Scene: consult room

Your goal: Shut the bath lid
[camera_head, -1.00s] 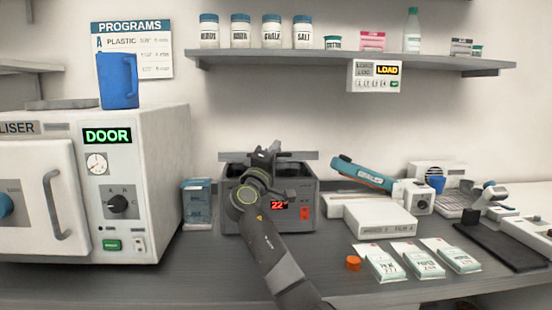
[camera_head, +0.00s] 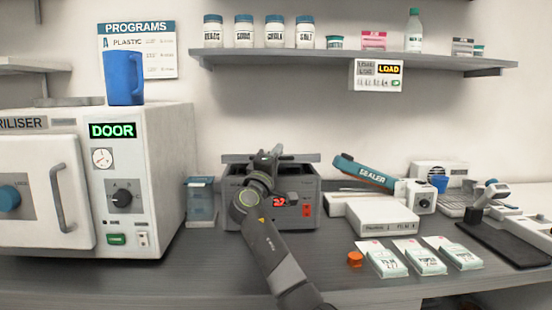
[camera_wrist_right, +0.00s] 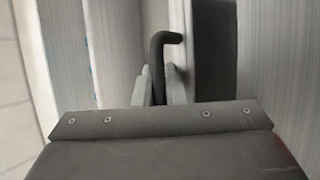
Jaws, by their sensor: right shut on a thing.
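The bath (camera_head: 240,213) is a grey box with a red display and a red switch on its front, standing mid-bench. Its lid (camera_head: 303,157) shows as a thin grey strip along the top rear, with a dark gap between it and the front rim. My right gripper (camera_head: 272,154) is over the top of the bath, and my arm hides part of the front. In the right wrist view the fingers (camera_wrist_right: 160,88) are closed around a dark bent rod, the handle (camera_wrist_right: 157,58). How far the lid stands open is hard to tell. My left gripper is not in view.
A white steriliser (camera_head: 150,170) with a blue jug (camera_head: 123,78) on top stands left. A blue box (camera_head: 201,203) is beside the bath. White boxes (camera_head: 373,215), a sealer (camera_head: 365,172) and several pouches (camera_head: 419,257) lie right. A shelf (camera_head: 340,56) hangs above.

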